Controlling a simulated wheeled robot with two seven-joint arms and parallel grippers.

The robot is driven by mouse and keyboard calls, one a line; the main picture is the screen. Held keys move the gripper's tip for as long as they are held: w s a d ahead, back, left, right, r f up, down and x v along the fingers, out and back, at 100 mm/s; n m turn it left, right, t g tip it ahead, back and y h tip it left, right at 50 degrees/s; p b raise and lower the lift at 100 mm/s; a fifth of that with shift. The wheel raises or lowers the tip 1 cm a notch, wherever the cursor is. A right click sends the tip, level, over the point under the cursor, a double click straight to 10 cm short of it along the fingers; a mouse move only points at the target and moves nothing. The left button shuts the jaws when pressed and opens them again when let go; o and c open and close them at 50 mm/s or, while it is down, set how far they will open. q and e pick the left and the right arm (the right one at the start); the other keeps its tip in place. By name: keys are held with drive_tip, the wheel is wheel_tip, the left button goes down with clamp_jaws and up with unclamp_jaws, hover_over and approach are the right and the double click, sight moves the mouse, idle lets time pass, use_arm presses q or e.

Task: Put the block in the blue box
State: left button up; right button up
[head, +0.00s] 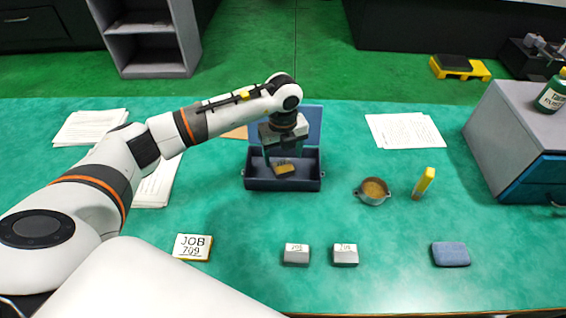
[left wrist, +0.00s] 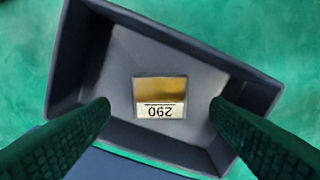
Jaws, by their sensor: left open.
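The blue box (head: 256,185) stands open on the green table, its lid raised at the back; it also fills the middle of the left wrist view (left wrist: 90,60). A brass-coloured block (head: 285,169) lies inside it. In the left wrist view the block (left wrist: 160,90) rests on the box floor, with a white number label upside down on its near side. My left gripper (head: 285,152) is over the box, pointing down. Its fingers (left wrist: 160,105) are wide apart, with clear gaps to the block on both sides. My right gripper is not in view.
Two grey labelled blocks (head: 296,255) (head: 345,255) and a JOB 709 sign (head: 193,247) lie in front. To the right are a brass-filled pot (head: 373,191), a yellow marker (head: 423,183), a blue pad (head: 450,254) and a grey cabinet (head: 505,130). Papers (head: 405,131) lie behind.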

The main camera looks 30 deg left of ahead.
sight(283, 167)
use_arm(q)
wheel_tip(283, 167, up, 8)
drive_tip(key=shift+b, duration=0.45)
drive_tip(key=shift+f, duration=0.1)
